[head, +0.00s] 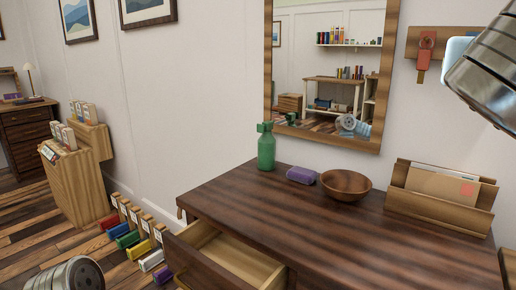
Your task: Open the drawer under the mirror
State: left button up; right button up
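The mirror (328,62) hangs on the wall in a wooden frame, above a dark wooden table (300,215). The drawer (240,258) under the table top stands partly pulled out at the front left. Its pale inside shows and the visible part looks empty. A grey link of my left arm shows at the bottom left, and a grey link of my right arm at the top right. Neither gripper's fingers can be seen.
A wall rack (432,55) is at right. Several coloured blocks (128,239) line the floor left of the drawer.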

aim_at(203, 256)
jog(key=k+j, duration=0.9)
jog(key=j, duration=0.25)
